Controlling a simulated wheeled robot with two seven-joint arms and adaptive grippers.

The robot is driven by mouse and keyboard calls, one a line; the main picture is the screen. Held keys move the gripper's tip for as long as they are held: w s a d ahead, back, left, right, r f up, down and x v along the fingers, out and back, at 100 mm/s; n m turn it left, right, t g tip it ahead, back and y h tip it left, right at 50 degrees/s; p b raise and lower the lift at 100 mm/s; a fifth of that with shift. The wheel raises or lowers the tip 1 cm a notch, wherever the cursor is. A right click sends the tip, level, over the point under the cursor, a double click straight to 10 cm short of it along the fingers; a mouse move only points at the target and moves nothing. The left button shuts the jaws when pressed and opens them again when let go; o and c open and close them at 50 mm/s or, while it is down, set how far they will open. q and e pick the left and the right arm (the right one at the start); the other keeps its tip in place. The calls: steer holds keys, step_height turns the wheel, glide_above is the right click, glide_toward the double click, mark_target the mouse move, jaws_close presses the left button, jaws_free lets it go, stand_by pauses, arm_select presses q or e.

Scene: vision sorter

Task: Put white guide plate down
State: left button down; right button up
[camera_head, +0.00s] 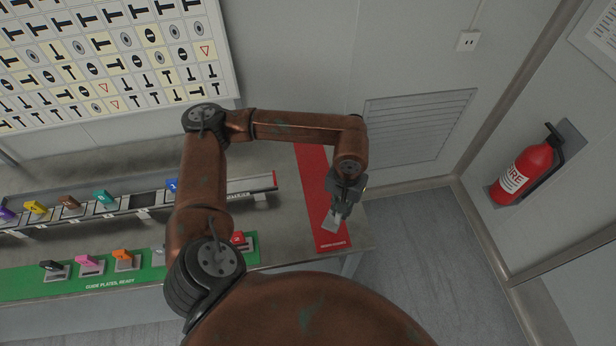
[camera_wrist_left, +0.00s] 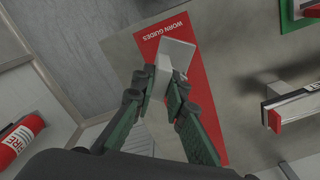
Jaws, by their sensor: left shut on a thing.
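The white guide plate (camera_head: 332,221) is held at the tips of my left gripper (camera_head: 343,204), over the red mat (camera_head: 316,185) at the right end of the bench. In the left wrist view the plate (camera_wrist_left: 175,56) sits between the fingers of the left gripper (camera_wrist_left: 166,84), which are shut on it. The red mat (camera_wrist_left: 205,90), lettered "WORN GUIDES", lies behind the plate there. I cannot tell whether the plate touches the mat. My right gripper is not in view.
A green mat (camera_head: 150,277) labelled "GUIDE PLATES, READY" holds several coloured pieces at the left. A rail (camera_head: 250,185) with coloured pieces runs behind it, ending near the red mat. A fire extinguisher (camera_head: 523,174) hangs on the right wall. Bare floor lies right of the bench.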

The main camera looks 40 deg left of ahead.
arm_select(q)
steer(key=s+a+r+n+p, duration=0.2)
steer(key=s+a+n+p, duration=0.3)
steer(key=n, duration=0.8)
steer(key=s+a+r+n+p, duration=0.1)
steer(key=s+a+n+p, duration=0.15)
steer(key=s+n, duration=0.7)
steer(key=n+p, duration=0.2)
steer(key=n, duration=0.1)
glide_above(329, 214)
steer(key=s+a, duration=0.2)
steer(key=s, duration=0.1)
step_height(329, 214, down, 4)
steer(key=w+f, duration=0.1)
steer(key=f, duration=0.2)
steer(key=w+f+p, duration=0.1)
steer(key=w+f, duration=0.1)
steer(key=w+d+f+p, duration=0.1)
steer(key=w+f, duration=0.1)
steer(key=f, duration=0.1)
steer(key=shift+f, duration=0.5)
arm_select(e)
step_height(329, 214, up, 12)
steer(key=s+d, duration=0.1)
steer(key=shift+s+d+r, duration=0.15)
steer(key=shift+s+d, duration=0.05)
arm_select(q)
steer(key=shift+f, duration=0.1)
